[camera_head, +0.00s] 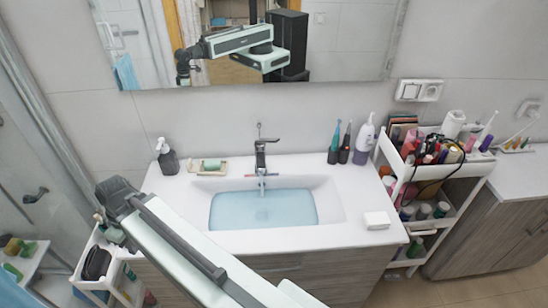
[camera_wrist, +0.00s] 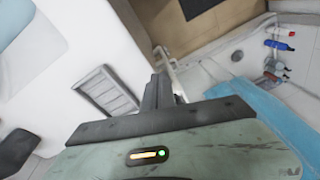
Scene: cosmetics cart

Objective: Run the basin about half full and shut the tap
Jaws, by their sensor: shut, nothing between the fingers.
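The white basin (camera_head: 333,200) holds pale blue water (camera_head: 240,211). The water covers the floor and reaches part of the way up the sloping walls. The grey tap (camera_head: 260,155) stands upright at the back of the basin. A thin pale stream appears to fall from its spout into the water. My arm crosses the front left of the head view, and my gripper (camera_head: 103,222) is left of the basin, well apart from the tap. In the wrist view my gripper (camera_wrist: 162,90) is shut and empty; the tap is not seen there.
A soap dispenser (camera_head: 168,157) and green soap on a dish (camera_head: 210,167) stand left of the tap. Toothbrushes and a bottle (camera_head: 364,140) stand right. A white box (camera_head: 377,220) sits front right. A loaded cart (camera_head: 477,170) stands beside the counter. A mirror hangs behind.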

